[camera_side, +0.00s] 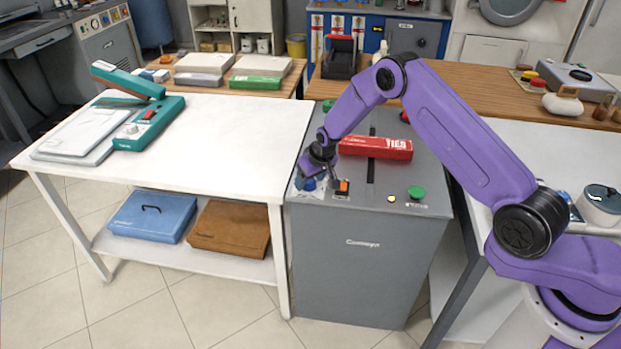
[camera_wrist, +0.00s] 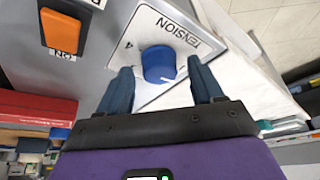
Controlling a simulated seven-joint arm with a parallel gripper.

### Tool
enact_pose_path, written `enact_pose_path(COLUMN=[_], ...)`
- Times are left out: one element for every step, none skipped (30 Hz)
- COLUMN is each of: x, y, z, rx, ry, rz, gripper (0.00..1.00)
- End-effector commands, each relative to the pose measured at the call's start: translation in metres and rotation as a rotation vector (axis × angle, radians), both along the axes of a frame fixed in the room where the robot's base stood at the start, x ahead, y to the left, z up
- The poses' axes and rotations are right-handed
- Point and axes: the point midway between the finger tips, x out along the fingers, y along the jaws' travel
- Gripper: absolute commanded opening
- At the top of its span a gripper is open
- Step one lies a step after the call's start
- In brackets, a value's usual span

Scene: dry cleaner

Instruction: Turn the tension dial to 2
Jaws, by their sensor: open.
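The blue tension dial (camera_wrist: 158,63) sits on a pale plate lettered "TENSION"; a "4" shows at its left in the wrist view. A small white mark shows at the dial's lower edge; other numbers are hidden or unreadable. In the side view the dial (camera_side: 309,184) is at the front left of the grey cabinet top. My gripper (camera_wrist: 162,82) is open, with one finger on each side of the dial and a visible gap to it on both sides. In the side view my gripper (camera_side: 318,172) is just above the dial, its fingers partly unclear.
An orange switch (camera_wrist: 60,30) marked "ON" is beside the dial plate.

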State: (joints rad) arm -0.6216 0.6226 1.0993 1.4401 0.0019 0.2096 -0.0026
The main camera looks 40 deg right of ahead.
Motion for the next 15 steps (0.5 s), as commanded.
enact_pose_path(x=[0.0001,0.0001,0.0001,0.0,0.0,0.0,0.0,0.0,0.0,0.0,0.0,0.0,0.0,0.0,0.0], y=[0.0,0.0,0.0,0.0,0.0,0.0,0.0,0.0,0.0,-0.0001,-0.0001,-0.0001,-0.0001,-0.0001,-0.0001], z=[0.0,0.0001,0.0002,0.0002,0.0002,0.0002,0.0002,0.0002,0.0003,0.0003,0.0003,0.0003,0.0003,0.0003,0.0003], rx=[0.0,0.0,0.0,0.0,0.0,0.0,0.0,0.0,0.0,0.0,0.0,0.0,0.0,0.0,0.0], ry=[0.0,0.0,0.0,0.0,0.0,0.0,0.0,0.0,0.0,0.0,0.0,0.0,0.0,0.0,0.0], rz=[0.0,0.0,0.0,0.0,0.0,0.0,0.0,0.0,0.0,0.0,0.0,0.0,0.0,-0.001,-0.002], gripper=[0.66,0.66,0.66,0.66,0.6,0.47,0.37,0.27,0.14,0.12,0.12,0.12,0.12,0.12,0.12])
